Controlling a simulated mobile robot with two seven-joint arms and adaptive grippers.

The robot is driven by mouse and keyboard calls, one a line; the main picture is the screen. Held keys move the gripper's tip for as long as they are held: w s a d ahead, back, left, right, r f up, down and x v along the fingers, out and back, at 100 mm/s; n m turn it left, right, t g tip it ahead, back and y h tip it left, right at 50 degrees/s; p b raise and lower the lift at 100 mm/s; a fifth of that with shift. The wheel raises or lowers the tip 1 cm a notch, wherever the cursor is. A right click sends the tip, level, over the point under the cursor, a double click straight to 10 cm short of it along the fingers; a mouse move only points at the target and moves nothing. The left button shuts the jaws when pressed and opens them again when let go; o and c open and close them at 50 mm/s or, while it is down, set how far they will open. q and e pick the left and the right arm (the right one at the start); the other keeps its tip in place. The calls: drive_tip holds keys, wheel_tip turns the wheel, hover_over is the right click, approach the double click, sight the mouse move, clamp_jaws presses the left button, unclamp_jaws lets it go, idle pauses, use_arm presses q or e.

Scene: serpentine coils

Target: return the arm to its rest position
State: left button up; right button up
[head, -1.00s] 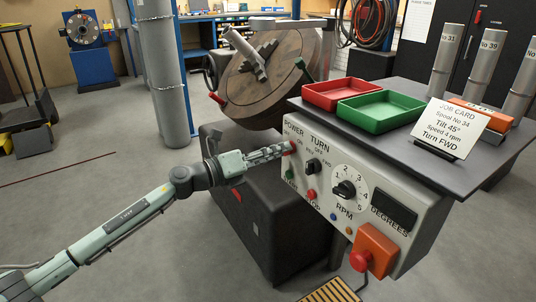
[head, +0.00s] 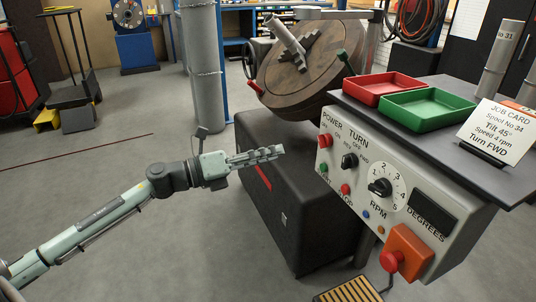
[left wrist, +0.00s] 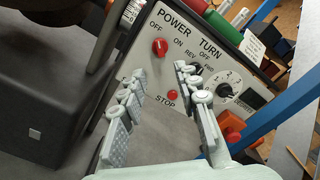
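My left gripper (head: 280,152) is in front of the dark machine base, to the left of the control panel (head: 452,262) and apart from it. In the left wrist view its two fingers (left wrist: 160,98) are spread with nothing between them. That view faces the panel, with the red POWER switch (left wrist: 160,47) and the red STOP button (left wrist: 172,95) beyond the fingers. My left arm (head: 110,215) reaches up from the lower left, bent at the wrist. My right gripper is in neither view.
The dark machine base (head: 300,205) stands behind the gripper, with a tilted round wooden disc (head: 290,85) above. A dark tabletop with red (head: 375,92) and green (head: 440,115) trays is at right. A grey post (head: 203,70) stands behind.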

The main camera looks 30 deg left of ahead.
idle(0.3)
use_arm(q)
drive_tip(key=s+a+f+n+y, duration=0.1)
drive_tip(key=a+f+n+y, duration=0.2)
drive_tip(key=f+n+y, duration=0.35)
drive_tip(key=s+a+f+n+y, duration=0.2)
drive_tip(key=a+f+n+y, duration=0.15)
drive_tip(key=f+n, duration=0.6)
drive_tip(key=s+a+f+n+y, duration=0.1)
drive_tip(key=a+f+n+y, duration=0.25)
drive_tip(key=f+n, duration=0.45)
drive_tip(key=s+d+f+n+g, duration=0.4)
drive_tip(key=s+d+f+g, duration=0.1)
drive_tip(key=s+f, duration=0.5)
drive_tip(key=s+d+f+n+g+h, duration=0.1)
drive_tip(key=s+d+f+n+g, duration=0.3)
drive_tip(key=s+f, duration=0.7)
drive_tip(key=shift+s+d+n+g, duration=0.4)
drive_tip(key=shift+s+d+g, duration=0.35)
drive_tip(key=shift+d+g, duration=0.4)
drive_tip(key=shift+a, duration=0.1)
